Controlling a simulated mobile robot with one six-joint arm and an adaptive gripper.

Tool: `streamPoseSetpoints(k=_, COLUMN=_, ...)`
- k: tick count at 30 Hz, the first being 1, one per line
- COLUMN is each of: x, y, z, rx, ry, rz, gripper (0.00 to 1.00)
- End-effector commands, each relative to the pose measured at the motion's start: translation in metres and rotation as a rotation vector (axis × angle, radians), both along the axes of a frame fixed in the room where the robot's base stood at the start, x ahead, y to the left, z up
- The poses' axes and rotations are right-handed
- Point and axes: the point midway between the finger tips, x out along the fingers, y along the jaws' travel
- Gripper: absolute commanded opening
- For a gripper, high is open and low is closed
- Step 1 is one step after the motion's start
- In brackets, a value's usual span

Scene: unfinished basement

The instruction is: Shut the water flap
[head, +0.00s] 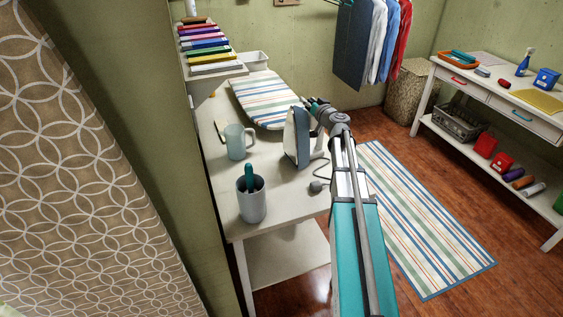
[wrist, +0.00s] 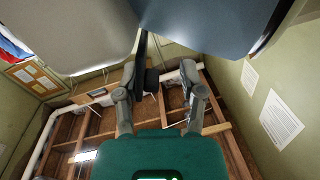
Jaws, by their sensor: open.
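The iron (head: 297,138) stands upright on the white table, grey-blue with a pale body. In the wrist view its body appears to fill the top as a pale part (wrist: 70,35) and a grey-blue part (wrist: 205,25). A small dark piece (wrist: 152,80) shows between my fingers; it may be the water flap, but I cannot tell its angle for sure. My gripper (head: 314,104) is at the upper end of the iron. In the wrist view the gripper (wrist: 158,75) is open, with its fingers apart and nothing clearly held. I cannot tell whether it touches the iron.
On the table (head: 275,190) are a pale mug (head: 237,143), a grey cup (head: 251,204) with a teal-handled item, and a striped ironing board (head: 262,98). A shelf (head: 217,75) with coloured items is behind. The striped rug (head: 420,215) is clear.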

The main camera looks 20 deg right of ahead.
Motion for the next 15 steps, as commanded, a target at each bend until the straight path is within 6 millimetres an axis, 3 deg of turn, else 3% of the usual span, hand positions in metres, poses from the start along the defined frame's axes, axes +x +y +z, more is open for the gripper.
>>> streamPoseSetpoints(k=8, x=-0.002, y=0.008, z=0.0, rx=-0.184, ry=-0.026, rz=-0.001, gripper=0.51)
streamPoseSetpoints(k=15, x=-0.04, y=0.003, z=0.0, rx=-0.18, ry=-0.025, rz=-0.003, gripper=0.51)
